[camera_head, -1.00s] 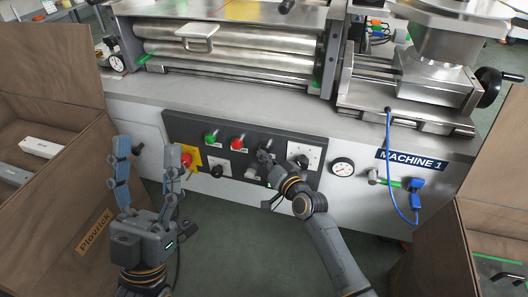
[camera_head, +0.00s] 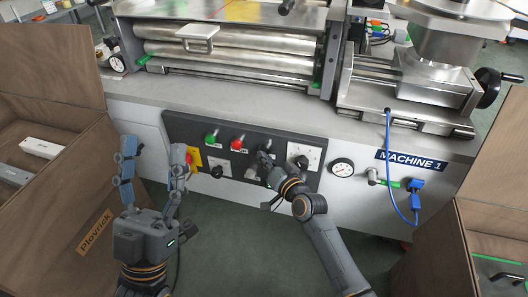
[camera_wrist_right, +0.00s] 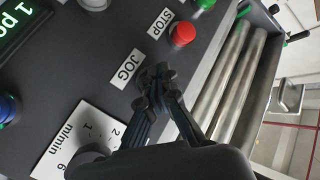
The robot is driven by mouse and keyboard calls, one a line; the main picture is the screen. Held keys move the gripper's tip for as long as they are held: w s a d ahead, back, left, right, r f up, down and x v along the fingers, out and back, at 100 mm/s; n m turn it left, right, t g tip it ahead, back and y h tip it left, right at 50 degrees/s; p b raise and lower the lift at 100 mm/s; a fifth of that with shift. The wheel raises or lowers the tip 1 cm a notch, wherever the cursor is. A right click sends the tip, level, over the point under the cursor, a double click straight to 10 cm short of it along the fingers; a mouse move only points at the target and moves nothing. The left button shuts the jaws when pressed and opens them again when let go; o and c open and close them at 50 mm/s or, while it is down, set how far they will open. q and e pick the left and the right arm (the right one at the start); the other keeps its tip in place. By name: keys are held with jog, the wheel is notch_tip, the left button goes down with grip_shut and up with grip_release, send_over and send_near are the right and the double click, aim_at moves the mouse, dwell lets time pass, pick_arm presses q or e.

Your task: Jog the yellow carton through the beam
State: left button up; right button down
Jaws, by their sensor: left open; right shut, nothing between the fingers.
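The dark control panel (camera_head: 180,125) is on the front of the machine. My right gripper (camera_head: 264,158) is shut, its fingertips at the panel right of the red button (camera_head: 237,143). In the right wrist view the closed fingertips (camera_wrist_right: 156,86) are beside the JOG label (camera_wrist_right: 127,69) and largely hide the control there; I cannot tell whether they touch it. My left gripper (camera_head: 153,165) is open and empty, fingers up, left of the panel.
A green button (camera_head: 212,138), a black knob (camera_head: 216,171), a red stop on yellow (camera_head: 190,158) and a white dial plate (camera_head: 303,160) are close around. A gauge (camera_head: 342,167) and blue hose (camera_head: 388,160) are to the right. A wooden crate (camera_head: 55,190) stands at left.

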pick_arm(q)
jog(key=shift+w+d+f+g+y+p, duration=0.15)
jog(key=shift+w+f+g+y+p, duration=0.15)
jog(key=shift+w+f+g, duration=0.45)
jog(key=shift+w+d+f+g+y+p, duration=0.1)
jog(key=shift+w+f+g+y+p, duration=0.15)
jog(key=shift+w+f+g, duration=0.5)
pick_arm(e)
jog(key=shift+s+a, duration=0.25)
jog(key=shift+s, duration=0.5)
pick_arm(q)
jog(key=shift+w+f, duration=0.15)
jog(key=shift+w, duration=0.15)
notch_tip(320, 180, down, 13)
jog(key=w+a+g+y+p, duration=0.1)
jog(key=w+g+y+p, duration=0.1)
jog(key=g, duration=0.6)
jog(key=shift+w+y+p, duration=0.4)
jog(key=shift+y+p, duration=0.05)
jog(key=shift+p, duration=0.1)
pick_arm(e)
jog(key=s, duration=0.1)
jog(key=s+a, duration=0.1)
jog(key=s, duration=0.2)
jog(key=shift+s+a, duration=0.25)
jog(key=shift+s, duration=0.1)
